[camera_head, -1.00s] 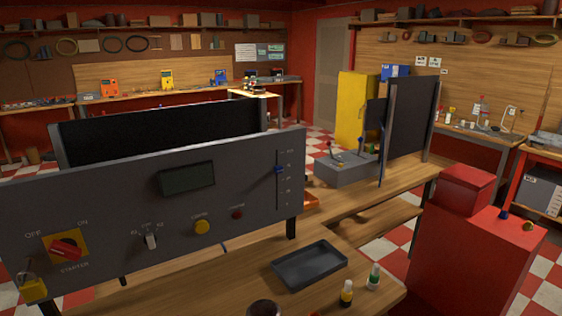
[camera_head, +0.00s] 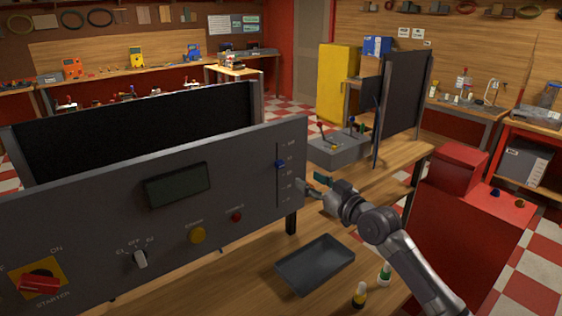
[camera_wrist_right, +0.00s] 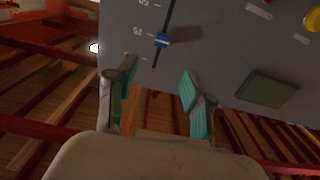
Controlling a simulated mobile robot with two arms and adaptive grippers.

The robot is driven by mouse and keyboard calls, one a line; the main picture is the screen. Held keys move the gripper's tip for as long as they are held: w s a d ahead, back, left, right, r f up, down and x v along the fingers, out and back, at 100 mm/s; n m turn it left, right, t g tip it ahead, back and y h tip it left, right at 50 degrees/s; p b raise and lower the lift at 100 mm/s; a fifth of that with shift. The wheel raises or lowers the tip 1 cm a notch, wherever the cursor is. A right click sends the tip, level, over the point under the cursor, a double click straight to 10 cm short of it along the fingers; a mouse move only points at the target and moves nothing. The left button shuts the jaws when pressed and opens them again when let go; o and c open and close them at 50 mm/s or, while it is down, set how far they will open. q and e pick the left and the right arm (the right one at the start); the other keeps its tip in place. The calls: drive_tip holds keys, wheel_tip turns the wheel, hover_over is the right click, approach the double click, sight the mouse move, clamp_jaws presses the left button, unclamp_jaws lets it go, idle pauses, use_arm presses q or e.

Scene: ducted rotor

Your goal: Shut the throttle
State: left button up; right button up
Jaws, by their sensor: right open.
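The grey control panel (camera_head: 110,205) stands across the left of the bench. A blue slider knob (camera_head: 280,164) sits in the upper half of a vertical slot with a printed scale near its right edge. It also shows in the right wrist view (camera_wrist_right: 162,40), in a dark slot, ahead of the fingertips. My right gripper (camera_head: 316,185) is at the panel's right edge, below and right of the knob. Its green-padded fingers (camera_wrist_right: 157,88) are apart, with nothing between them; the knob is not touched. My left gripper is not in view.
The panel also carries a display (camera_head: 178,184), a yellow button (camera_head: 197,235), a small red button (camera_head: 236,217), a toggle (camera_head: 140,258) and a red starter switch (camera_head: 38,282). A grey box with levers (camera_head: 338,152), a dark tray (camera_head: 315,264) and two small bottles (camera_head: 359,295) stand near my arm.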

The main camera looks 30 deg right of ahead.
sight(282, 164)
drive_tip(key=w, duration=0.3)
drive_tip(key=w+p, duration=0.1)
drive_tip(key=w, duration=0.3)
drive_tip(key=w+a+p, duration=0.1)
drive_tip(key=w, duration=0.3)
drive_tip(key=shift+w+f, duration=0.1)
drive_tip(key=shift+w, duration=0.35)
drive_tip(key=shift+c, duration=0.3)
drive_tip(key=c, duration=0.8)
clamp_jaws()
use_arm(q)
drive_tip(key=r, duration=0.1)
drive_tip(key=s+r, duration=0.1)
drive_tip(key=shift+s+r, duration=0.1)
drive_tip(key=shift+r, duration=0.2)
